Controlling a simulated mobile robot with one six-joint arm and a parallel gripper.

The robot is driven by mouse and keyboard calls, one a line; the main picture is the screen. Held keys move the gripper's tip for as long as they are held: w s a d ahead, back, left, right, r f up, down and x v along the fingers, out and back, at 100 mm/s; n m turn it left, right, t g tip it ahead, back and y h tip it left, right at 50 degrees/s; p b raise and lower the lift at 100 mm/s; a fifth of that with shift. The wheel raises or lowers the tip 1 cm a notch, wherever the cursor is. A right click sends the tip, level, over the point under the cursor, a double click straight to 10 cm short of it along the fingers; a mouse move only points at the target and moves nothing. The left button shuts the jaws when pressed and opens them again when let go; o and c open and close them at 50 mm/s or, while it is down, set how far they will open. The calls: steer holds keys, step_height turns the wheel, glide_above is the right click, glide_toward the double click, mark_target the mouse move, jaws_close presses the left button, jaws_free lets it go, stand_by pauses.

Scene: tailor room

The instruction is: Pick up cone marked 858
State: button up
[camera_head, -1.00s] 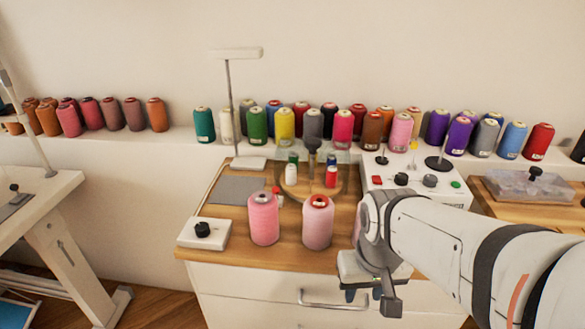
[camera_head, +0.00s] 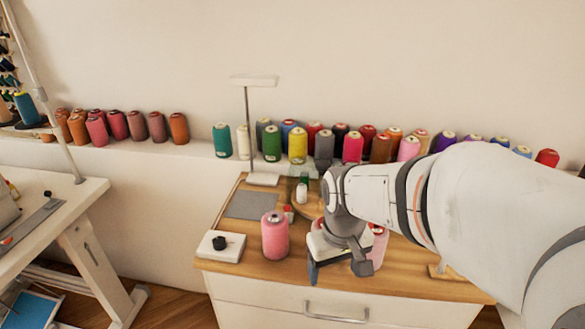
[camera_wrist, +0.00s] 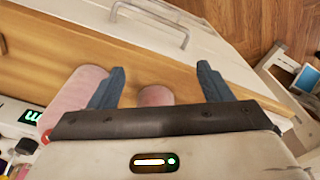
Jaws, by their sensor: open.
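The left pink cone (camera_head: 275,236) is in clear view in the head view. The right pink cone (camera_head: 378,247) is partly hidden behind my gripper. No number is legible on either. My gripper (camera_head: 338,268) is open and empty, above the front of the cabinet top, between the cones in the picture. In the wrist view, one pink cone (camera_wrist: 75,92) lies outside and behind the left finger. A rounded pink end (camera_wrist: 155,95) shows between the open fingers (camera_wrist: 160,82), partly hidden by the gripper body.
A white box with a black knob (camera_head: 220,245) is left of the cones. A thread stand (camera_head: 248,125) rises behind them. Many coloured cones line the wall ledge (camera_head: 190,146). The drawer handle (camera_head: 336,314) is in front. A white sewing table (camera_head: 75,210) stands left.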

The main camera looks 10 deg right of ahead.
steer(key=shift+o, duration=0.4)
steer(key=w+r+n+p, duration=0.1)
steer(key=w+r+p, duration=0.2)
steer(key=r+p, duration=0.1)
steer(key=w+r+n+p, duration=0.1)
steer(key=w+r+p, duration=0.3)
steer(key=p, duration=0.1)
steer(key=shift+w+r+n+g, duration=0.25)
steer(key=shift+w+n+g, duration=0.05)
steer(key=shift+g, duration=0.1)
steer(key=shift+n, duration=0.3)
steer(key=shift+w+f+p, duration=0.2)
steer(key=shift+f+p, duration=0.05)
steer(key=shift+f, duration=1)
steer(key=shift+w+f+p, duration=0.2)
steer(key=shift+f, duration=1.1)
steer(key=shift+w+f+p, duration=0.2)
steer(key=shift+f+p, duration=0.05)
steer(key=shift+f, duration=1)
steer(key=shift+c, duration=0.6)
steer(key=c, duration=1)
